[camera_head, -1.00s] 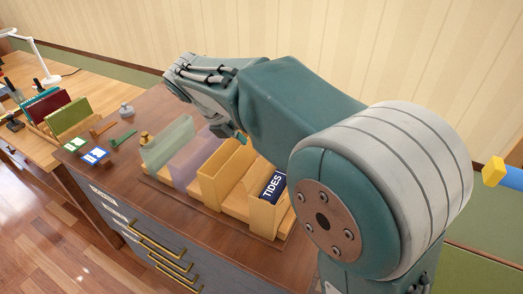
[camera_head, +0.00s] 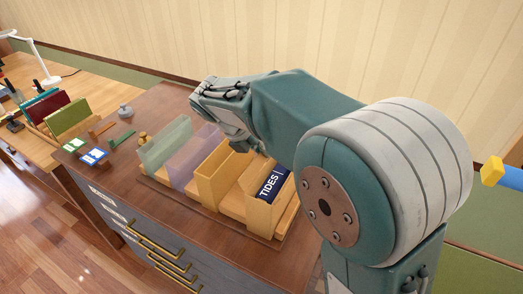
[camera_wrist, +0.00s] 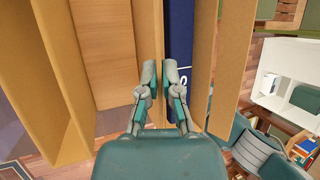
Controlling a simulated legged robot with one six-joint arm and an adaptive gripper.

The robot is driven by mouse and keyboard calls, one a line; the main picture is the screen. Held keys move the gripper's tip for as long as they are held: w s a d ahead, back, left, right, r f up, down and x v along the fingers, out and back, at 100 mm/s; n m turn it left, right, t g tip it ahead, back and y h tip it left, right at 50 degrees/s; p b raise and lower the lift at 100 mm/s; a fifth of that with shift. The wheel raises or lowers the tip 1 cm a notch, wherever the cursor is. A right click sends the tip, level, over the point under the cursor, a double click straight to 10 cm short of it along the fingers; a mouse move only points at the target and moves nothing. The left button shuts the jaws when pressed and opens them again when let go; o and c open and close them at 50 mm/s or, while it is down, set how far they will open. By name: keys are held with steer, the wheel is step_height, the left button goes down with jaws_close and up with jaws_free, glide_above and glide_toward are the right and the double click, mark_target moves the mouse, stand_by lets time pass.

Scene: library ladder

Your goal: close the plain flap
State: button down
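A wooden rack stands on the brown cabinet top, with tan box-like compartments (camera_head: 212,182). Which panel is the plain flap, I cannot tell for sure. A dark blue book marked TIDES (camera_head: 271,185) stands tilted in the right compartment; its dark blue cover also shows in the wrist view (camera_wrist: 182,30). My gripper (camera_wrist: 160,70) is over the rack, its two fingers apart with a narrow gap. An upright tan panel edge (camera_wrist: 157,30) lies in line with that gap, left of the book. Whether the fingers touch it, I cannot tell. In the head view, my gripper is partly hidden by my arm.
Translucent green (camera_head: 165,145) and purple (camera_head: 195,157) panels stand left of the compartments. Blue-and-white cards (camera_head: 93,156), a green item (camera_head: 122,140) and a small brass piece (camera_head: 143,138) lie further left. The cabinet's front has brass handles (camera_head: 155,250).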

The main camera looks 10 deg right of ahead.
steer(key=shift+s, duration=0.1)
stand_by(0.6)
steer(key=y, duration=0.1)
steer(key=t+y, duration=0.1)
steer(key=shift+s+d+m+t+y, duration=0.25)
steer(key=shift+d+m+t+y, duration=0.05)
steer(key=shift+d+m, duration=0.1)
steer(key=shift+s+d+f+m+t+y, duration=0.15)
steer(key=shift+d+m+t+y, duration=0.1)
steer(key=shift+t+y, duration=0.5)
steer(key=shift+s+d+r+m+t+y, duration=0.15)
steer(key=shift+t+y, duration=0.35)
steer(key=shift+y, duration=0.5)
steer(key=shift+s+d+f+m+t+y, duration=0.2)
steer(key=shift+d+t+y, duration=0.1)
steer(key=shift+t+y, duration=0.45)
steer(key=shift+s+d+f+t+y, duration=0.15)
steer(key=shift+t+y, duration=0.35)
steer(key=shift+y, duration=0.4)
steer(key=c, duration=0.8)
jaws_free()
steer(key=shift+c, duration=0.2)
steer(key=shift+r, duration=0.2)
